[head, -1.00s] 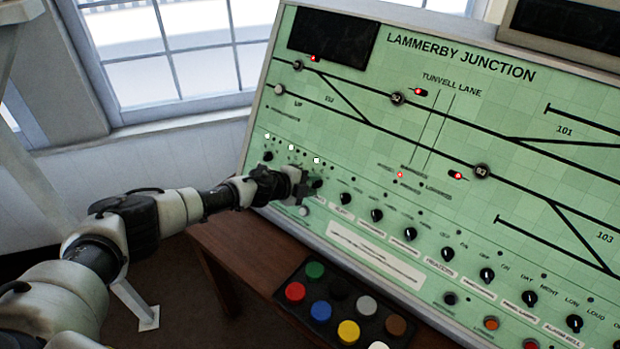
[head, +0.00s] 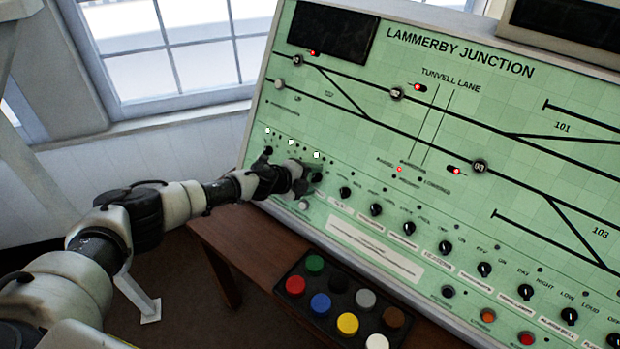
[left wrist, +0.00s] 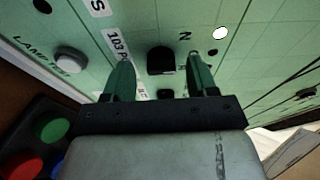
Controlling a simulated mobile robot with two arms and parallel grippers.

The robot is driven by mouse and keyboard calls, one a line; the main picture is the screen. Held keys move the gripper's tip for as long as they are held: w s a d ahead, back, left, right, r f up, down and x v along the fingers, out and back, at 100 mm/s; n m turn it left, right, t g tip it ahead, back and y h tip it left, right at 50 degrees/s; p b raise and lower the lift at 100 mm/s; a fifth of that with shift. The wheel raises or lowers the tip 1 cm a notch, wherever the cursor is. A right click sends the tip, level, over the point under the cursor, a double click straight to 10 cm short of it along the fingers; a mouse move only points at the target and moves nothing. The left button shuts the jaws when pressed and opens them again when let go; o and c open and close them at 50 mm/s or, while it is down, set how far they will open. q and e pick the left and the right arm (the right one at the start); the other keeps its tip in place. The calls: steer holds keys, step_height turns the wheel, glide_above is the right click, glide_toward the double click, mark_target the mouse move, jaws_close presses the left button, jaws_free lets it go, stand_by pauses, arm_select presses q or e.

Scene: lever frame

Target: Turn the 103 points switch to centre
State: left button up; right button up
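The 103 points switch is a black knob (left wrist: 161,60) on the green panel (head: 560,100), beside a white label (left wrist: 120,46) reading "103 P", partly hidden. My left gripper (left wrist: 159,72) is open, with one fingertip on each side of the knob in the left wrist view. I cannot tell whether the fingers touch it, nor which way its pointer faces. In the head view my left gripper (head: 308,178) is at the panel's lower left, largely covering the switch. My right gripper is not in view.
A row of other black knobs (head: 376,210) runs to the right along the panel. A white push button (left wrist: 70,60) labelled "LAMP TEST" is near the left finger. A black box of coloured buttons (head: 338,283) sits on the brown desk (head: 232,236) below.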

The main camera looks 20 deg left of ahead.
arm_select(q)
steer(key=shift+s+a+r, duration=0.15)
steer(key=shift+a+r, duration=0.05)
steer(key=shift+a, duration=0.05)
steer(key=p+v, duration=0.1)
steer(key=v, duration=0.9)
steer(key=shift+s, duration=0.1)
